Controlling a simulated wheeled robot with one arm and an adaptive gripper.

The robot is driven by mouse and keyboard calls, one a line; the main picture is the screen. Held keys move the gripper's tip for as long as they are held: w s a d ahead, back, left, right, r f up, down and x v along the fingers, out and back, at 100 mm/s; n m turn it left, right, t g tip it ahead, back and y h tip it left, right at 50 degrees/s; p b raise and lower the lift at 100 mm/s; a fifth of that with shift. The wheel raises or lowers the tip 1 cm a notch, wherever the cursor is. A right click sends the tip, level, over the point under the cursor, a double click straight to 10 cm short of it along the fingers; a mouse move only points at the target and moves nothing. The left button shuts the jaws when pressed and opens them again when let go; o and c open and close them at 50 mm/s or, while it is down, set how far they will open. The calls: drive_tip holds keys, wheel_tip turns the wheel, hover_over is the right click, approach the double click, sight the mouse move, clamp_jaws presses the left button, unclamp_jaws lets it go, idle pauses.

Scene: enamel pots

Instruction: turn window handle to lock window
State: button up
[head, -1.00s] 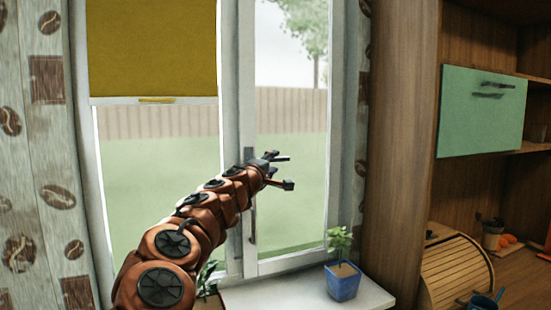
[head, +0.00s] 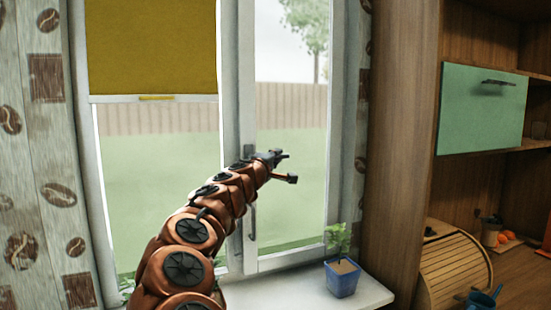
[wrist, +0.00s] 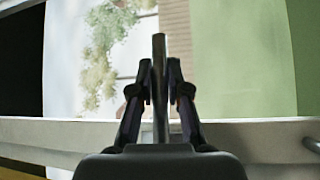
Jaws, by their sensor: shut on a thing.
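My gripper (head: 284,167) is at the middle frame of the window (head: 290,130), by the right pane. In the wrist view, its two fingers (wrist: 159,90) are shut on a grey metal bar, the window handle (wrist: 159,50). The bar stands out across the pane, square to the white sash frame, and its end shows past the fingertips. In the head view my arm and gripper mostly hide this handle. A second grey handle (head: 253,222) hangs upright lower on the frame, apart from my gripper. A metal piece also shows at the wrist view's right edge.
A blue pot with a plant (head: 342,278) stands on the white sill (head: 300,292) below. A yellow blind (head: 150,45) covers the upper left pane. A wooden cabinet (head: 400,130) with a green door (head: 480,112) stands at right. Space before the right pane is clear.

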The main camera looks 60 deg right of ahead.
clamp_jaws()
drive_tip(key=shift+f+y, duration=0.15)
drive_tip(key=shift+y, duration=0.15)
drive_tip(key=w+a+f+m+t+y+p, duration=0.1)
drive_tip(key=w+a+f+m+y, duration=0.3)
drive_tip(key=m+y, duration=0.5)
drive_tip(key=shift+a+f+t+y, duration=0.9)
drive_tip(key=shift+f+y, duration=0.45)
drive_tip(key=shift+y, duration=0.35)
